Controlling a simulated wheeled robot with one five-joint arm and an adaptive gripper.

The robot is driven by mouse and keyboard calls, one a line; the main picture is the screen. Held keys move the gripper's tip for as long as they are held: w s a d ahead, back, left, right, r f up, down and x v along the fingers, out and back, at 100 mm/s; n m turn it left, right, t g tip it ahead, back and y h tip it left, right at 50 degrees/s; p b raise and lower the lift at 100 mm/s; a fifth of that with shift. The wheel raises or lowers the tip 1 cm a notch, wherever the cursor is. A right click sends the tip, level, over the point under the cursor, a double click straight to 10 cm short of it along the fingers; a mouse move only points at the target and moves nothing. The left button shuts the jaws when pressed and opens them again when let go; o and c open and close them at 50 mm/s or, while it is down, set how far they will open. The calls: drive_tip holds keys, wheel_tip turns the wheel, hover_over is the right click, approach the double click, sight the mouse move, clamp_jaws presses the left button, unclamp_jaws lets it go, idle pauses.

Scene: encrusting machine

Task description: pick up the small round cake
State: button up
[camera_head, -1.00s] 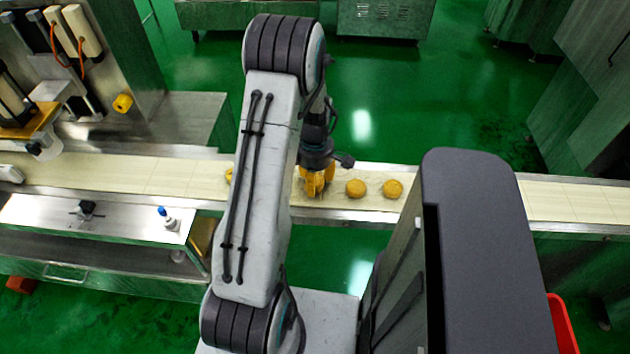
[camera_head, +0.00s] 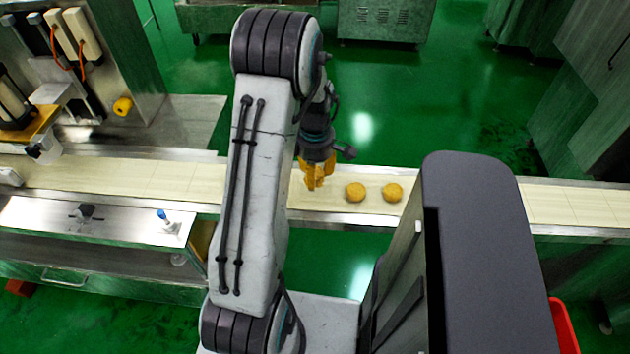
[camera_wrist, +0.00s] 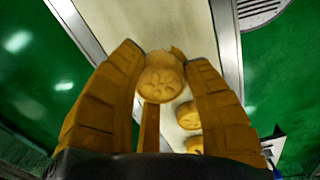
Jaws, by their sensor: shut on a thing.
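My gripper (camera_head: 314,178) is above the conveyor, its yellow fingers closed together. In the wrist view my gripper (camera_wrist: 163,60) has its fingers around a small round cake (camera_wrist: 160,83) with a pressed pattern on its face. The gripper is shut on this cake. In the head view the held cake cannot be told apart from the fingers. Two more round cakes lie on the belt to the right of the gripper, a nearer one (camera_head: 355,191) and a farther one (camera_head: 392,192). They also show lower in the wrist view, one above (camera_wrist: 188,116) the other.
The pale conveyor belt (camera_head: 560,203) runs across the scene between metal rails. A metal counter (camera_head: 125,220) stands in front of the belt. My arm hides part of the belt.

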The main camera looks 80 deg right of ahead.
drive_tip(key=s+a+r, duration=0.4)
drive_tip(key=s+r, duration=0.3)
drive_tip(key=s, duration=0.4)
drive_tip(key=shift+b, duration=0.45)
